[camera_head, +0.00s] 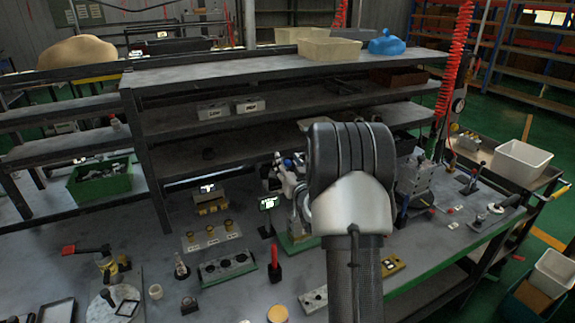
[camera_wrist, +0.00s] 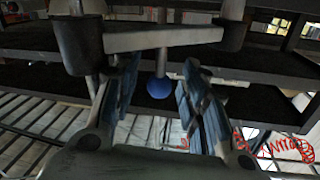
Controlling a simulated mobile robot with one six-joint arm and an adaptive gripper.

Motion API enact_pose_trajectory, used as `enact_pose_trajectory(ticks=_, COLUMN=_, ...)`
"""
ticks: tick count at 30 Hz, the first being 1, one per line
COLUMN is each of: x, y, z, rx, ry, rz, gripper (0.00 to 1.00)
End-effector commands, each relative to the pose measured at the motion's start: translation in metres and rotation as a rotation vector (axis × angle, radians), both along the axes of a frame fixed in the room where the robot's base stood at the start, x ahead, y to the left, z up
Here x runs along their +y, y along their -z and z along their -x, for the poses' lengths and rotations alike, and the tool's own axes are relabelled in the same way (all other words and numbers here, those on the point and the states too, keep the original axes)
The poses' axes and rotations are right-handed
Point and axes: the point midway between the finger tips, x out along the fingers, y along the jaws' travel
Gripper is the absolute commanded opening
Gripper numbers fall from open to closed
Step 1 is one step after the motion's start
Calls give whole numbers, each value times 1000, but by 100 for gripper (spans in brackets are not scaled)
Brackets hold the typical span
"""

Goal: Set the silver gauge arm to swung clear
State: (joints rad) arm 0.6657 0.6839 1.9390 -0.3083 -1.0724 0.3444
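My gripper (camera_wrist: 160,75) shows in the wrist view with its two blue-grey fingers apart; nothing is seen clamped between them. A blue ball-shaped knob (camera_wrist: 160,88) on a thin rod appears in the gap between the fingers; I cannot tell its depth or whether it touches. Just above it a grey bar (camera_wrist: 165,39) runs across between two dark posts. I cannot tell whether the bar or the knob belongs to the silver gauge arm. In the head view my arm covers the middle of the bench and hides my gripper; a small white-and-blue part (camera_head: 288,165) shows left of it.
The workbench (camera_head: 160,240) carries several fixtures: a small display (camera_head: 268,203), a red-handled tool (camera_head: 274,258), and a grey block with levers (camera_head: 416,182) right of my arm. Dark shelves (camera_head: 250,130) rise behind. A red coiled hose (camera_head: 456,60) hangs at the right.

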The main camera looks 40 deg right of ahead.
Motion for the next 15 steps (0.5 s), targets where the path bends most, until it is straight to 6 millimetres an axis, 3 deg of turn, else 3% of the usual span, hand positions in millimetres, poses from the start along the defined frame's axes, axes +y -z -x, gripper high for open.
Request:
enact_pose_trajectory(ticks=4, x=0, y=0, z=0, rx=0, ry=0, rz=0, gripper=40)
enact_pose_trajectory(ticks=15, x=0, y=0, z=0, rx=0, ry=0, rz=1, gripper=15)
